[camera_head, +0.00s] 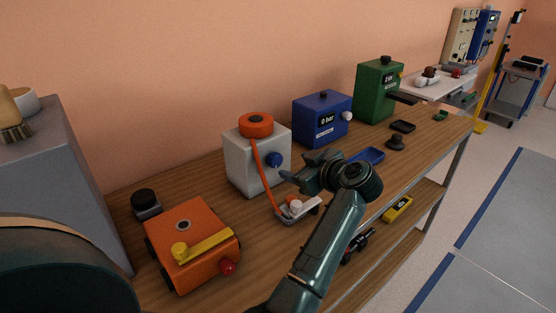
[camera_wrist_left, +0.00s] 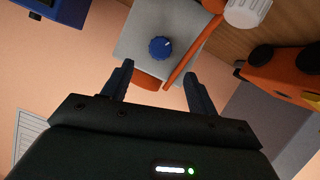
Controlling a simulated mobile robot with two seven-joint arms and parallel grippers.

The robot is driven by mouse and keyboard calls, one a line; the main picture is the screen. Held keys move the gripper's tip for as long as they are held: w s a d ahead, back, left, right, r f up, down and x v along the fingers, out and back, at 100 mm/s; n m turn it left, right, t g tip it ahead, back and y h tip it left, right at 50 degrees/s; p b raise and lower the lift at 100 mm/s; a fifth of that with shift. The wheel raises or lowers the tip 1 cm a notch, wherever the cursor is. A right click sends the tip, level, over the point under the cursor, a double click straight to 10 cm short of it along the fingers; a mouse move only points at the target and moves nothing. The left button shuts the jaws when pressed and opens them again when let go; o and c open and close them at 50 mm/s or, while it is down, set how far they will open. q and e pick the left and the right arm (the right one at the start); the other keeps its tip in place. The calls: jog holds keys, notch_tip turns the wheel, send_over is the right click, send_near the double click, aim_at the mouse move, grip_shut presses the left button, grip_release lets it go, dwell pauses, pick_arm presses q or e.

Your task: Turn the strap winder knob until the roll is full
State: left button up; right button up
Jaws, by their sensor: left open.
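The strap winder is a light grey box (camera_head: 240,166) on the wooden bench, with an orange roll (camera_head: 256,124) on top and an orange strap (camera_head: 264,180) running down its front. Its blue knob (camera_head: 274,160) is on the front face. My right gripper is not in view.
An orange box with a yellow lever (camera_head: 204,245) stands at the near left.

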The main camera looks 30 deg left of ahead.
aim_at(278, 160)
pick_arm(q)
jog(key=x, duration=0.9)
jog(key=shift+c, duration=0.5)
jog(key=c, duration=0.9)
